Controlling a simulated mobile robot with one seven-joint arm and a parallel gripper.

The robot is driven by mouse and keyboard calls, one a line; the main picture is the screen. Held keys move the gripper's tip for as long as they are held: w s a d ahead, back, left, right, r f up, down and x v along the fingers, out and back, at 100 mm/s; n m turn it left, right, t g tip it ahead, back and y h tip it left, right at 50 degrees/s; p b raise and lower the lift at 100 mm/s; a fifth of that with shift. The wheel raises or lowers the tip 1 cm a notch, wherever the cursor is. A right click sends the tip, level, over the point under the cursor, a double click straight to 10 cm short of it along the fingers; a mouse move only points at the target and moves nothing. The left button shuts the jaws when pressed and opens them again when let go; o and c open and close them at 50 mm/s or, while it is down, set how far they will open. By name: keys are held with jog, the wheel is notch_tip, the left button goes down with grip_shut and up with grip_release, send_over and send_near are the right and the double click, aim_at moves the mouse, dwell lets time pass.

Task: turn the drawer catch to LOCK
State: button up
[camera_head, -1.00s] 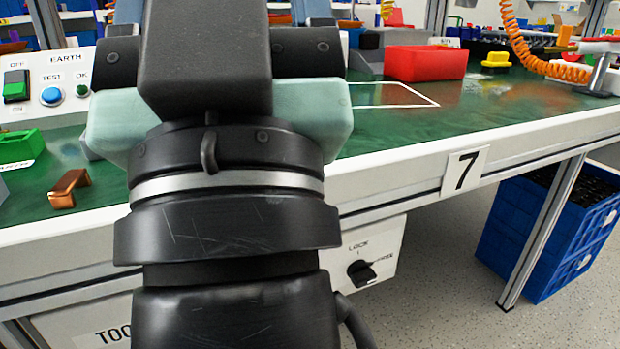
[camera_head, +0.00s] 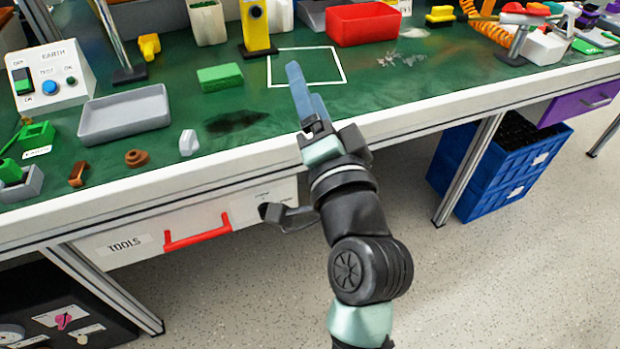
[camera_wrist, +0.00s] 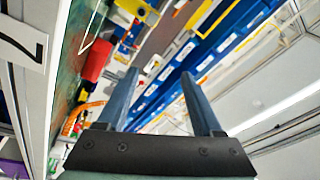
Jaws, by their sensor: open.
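The white TOOLS drawer front (camera_head: 150,232) hangs under the bench and has a red handle (camera_head: 198,233). Faint lettering shows near its right end. The black catch knob lies below that lettering, but a black part on my wrist overlaps the spot, so its pointer cannot be read. My gripper (camera_head: 297,75) is raised above the bench's front edge, up and to the right of the catch, pointing away over the bench top. In the wrist view my gripper (camera_wrist: 159,80) shows two blue-grey fingers spread apart with nothing between them.
The green bench top holds a grey tray (camera_head: 124,114), a green sponge (camera_head: 220,77), a yellow stand (camera_head: 256,25) and a red bin (camera_head: 362,24). Blue crates (camera_head: 500,165) stand below at right. The floor before the drawer is clear.

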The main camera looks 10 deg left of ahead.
jog(key=s+f+m+g+p, duration=0.15)
jog(key=s+f+m, duration=0.25)
jog(key=f+m, duration=0.4)
jog(key=s+f+m+g+y+p, duration=0.15)
jog(key=s+f+m, duration=0.25)
jog(key=f+m, duration=0.5)
jog(key=s+f+m+p, duration=0.2)
jog(key=s+f+m, duration=0.25)
jog(key=f, duration=0.65)
jog(key=b+x, duration=0.2)
jog(key=x, duration=1.1)
jog(key=shift+w+m, duration=0.25)
jog(key=shift+m, duration=0.1)
jog(key=shift+a, duration=0.1)
grip_shut()
